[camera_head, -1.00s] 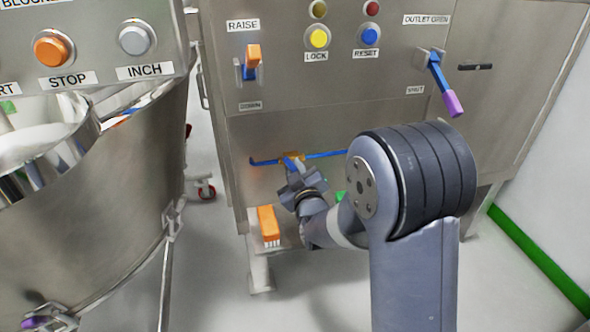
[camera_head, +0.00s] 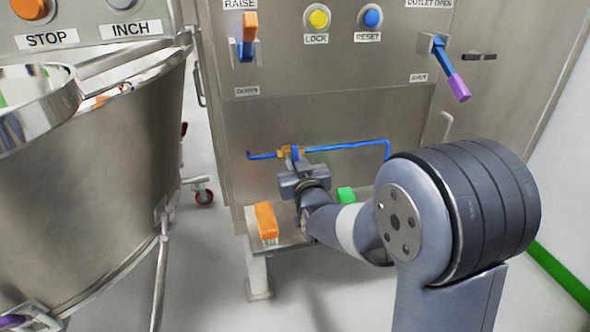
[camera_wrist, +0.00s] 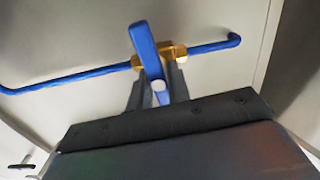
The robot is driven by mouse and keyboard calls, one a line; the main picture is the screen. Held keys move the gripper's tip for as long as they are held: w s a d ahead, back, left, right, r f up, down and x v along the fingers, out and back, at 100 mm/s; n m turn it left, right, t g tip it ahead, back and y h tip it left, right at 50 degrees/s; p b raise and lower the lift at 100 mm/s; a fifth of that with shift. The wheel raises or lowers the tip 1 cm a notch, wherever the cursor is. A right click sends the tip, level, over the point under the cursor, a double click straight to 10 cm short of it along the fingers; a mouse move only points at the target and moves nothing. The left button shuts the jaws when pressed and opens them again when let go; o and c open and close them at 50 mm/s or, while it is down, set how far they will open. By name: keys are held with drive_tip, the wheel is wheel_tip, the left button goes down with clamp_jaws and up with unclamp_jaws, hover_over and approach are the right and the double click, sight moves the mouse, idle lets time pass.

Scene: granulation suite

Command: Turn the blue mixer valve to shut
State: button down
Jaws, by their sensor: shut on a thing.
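The mixer valve has a brass body (camera_head: 284,152) on a thin blue pipe (camera_head: 345,146), low on the steel cabinet front. In the wrist view, its blue lever (camera_wrist: 146,48) stands across the pipe, leaning slightly. The brass body (camera_wrist: 178,51) shows behind the lever. My gripper (camera_head: 294,163) is at the valve, and its jaws (camera_wrist: 158,88) are shut on the lower part of the lever, one finger on each side. In the head view, my gripper hides most of the lever.
Above are a RAISE/DOWN lever (camera_head: 248,38), yellow LOCK button (camera_head: 319,18), blue RESET button (camera_head: 372,17) and purple-tipped outlet lever (camera_head: 452,75). An orange brush (camera_head: 266,222) and green object (camera_head: 346,195) sit on the ledge below. A steel bowl (camera_head: 90,190) stands left.

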drive_tip(key=shift+m+b, duration=0.3)
drive_tip(key=shift+m, duration=0.2)
drive_tip(key=c, duration=1.3)
unclamp_jaws()
drive_tip(key=shift+c, duration=0.2)
drive_tip(key=p+v, duration=0.2)
drive_tip(key=v, duration=0.8)
drive_tip(key=shift+s, duration=0.35)
drive_tip(key=shift+w, duration=0.1)
